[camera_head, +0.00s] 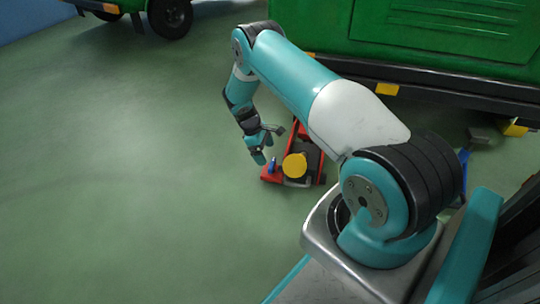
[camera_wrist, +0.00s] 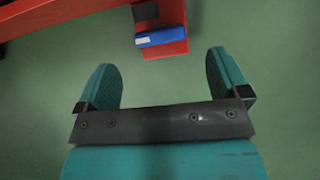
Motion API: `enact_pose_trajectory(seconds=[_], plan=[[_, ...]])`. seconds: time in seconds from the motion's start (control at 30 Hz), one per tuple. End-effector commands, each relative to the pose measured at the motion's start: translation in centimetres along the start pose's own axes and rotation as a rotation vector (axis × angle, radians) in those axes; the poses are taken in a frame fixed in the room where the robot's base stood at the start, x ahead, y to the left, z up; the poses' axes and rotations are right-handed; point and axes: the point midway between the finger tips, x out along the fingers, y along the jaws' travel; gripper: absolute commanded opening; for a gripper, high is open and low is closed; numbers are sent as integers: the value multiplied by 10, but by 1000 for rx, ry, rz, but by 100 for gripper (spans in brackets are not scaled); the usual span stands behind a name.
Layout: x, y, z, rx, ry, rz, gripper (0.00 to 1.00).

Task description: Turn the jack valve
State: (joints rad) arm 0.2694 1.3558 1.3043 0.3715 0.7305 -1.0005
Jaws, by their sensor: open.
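A red floor jack (camera_head: 307,165) with a yellow round pad (camera_head: 294,165) stands on the green floor in the head view. A small blue part, perhaps the jack valve (camera_head: 272,162), shows at its left end. In the wrist view the blue valve (camera_wrist: 162,37) sits on the red jack frame (camera_wrist: 173,15), at the top middle. My gripper (camera_head: 263,150) is just beside the jack's left end. In the wrist view my gripper (camera_wrist: 165,80) is open with its two teal fingers wide apart and nothing between them. The blue part lies beyond the fingertips, apart from them.
A green vehicle body (camera_head: 450,40) with a dark lower edge stands behind the jack at the upper right. Another green vehicle's wheel (camera_head: 170,17) is at the top left. A grey block (camera_head: 479,134) lies at right. The floor (camera_head: 120,180) to the left is clear.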

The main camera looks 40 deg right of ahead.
Motion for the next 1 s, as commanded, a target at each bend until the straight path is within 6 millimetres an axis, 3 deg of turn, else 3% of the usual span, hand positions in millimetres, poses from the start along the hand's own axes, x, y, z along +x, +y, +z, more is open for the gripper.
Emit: enact_pose_trajectory(seconds=[0.03,0.1,0.4,0.6,1.0], plan=[[-22,0,2,-1,2,2,94],[-40,0,2,0,2,2,94],[-98,0,1,0,0,1,94],[-111,0,0,0,0,0,94],[-111,0,0,0,-1,0,94]])
